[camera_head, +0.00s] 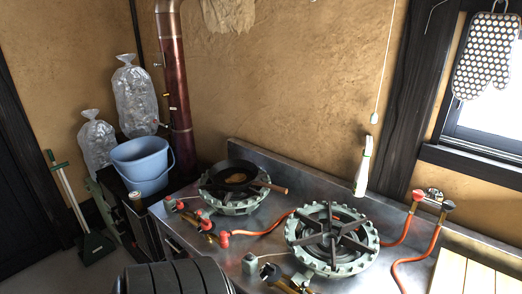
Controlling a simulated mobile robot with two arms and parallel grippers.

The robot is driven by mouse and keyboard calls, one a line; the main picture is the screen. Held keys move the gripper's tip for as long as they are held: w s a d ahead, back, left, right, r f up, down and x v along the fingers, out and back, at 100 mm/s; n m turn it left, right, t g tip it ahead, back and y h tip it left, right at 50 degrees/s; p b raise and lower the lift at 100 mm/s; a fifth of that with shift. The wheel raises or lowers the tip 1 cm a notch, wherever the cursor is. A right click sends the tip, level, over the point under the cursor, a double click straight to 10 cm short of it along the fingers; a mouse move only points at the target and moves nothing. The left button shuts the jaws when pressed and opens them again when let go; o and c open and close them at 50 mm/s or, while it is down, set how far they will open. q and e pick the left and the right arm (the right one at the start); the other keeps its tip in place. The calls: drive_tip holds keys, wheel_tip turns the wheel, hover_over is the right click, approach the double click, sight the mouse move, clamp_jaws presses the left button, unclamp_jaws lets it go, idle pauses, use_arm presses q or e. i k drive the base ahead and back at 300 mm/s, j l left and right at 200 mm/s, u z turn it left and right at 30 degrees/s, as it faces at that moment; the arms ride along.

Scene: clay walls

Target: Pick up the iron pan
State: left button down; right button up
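The iron pan (233,183) is black and round and sits on the left, farther gas burner (209,204) on the steel counter. Its short brown handle (271,187) points to the right. A brown patch shows inside the pan; I cannot tell if it is food or a reflection. Neither of my grippers is in view, and nothing is holding the pan.
A second burner (333,238) with an empty grate stands to the right and nearer. Orange hoses (262,231) run across the counter. A blue bucket (142,165) and a copper pipe (175,80) stand left of the pan. A dark ribbed object (178,278) fills the bottom edge.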

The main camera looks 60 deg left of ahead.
sight(234, 175)
drive_tip(key=u, duration=2.25)
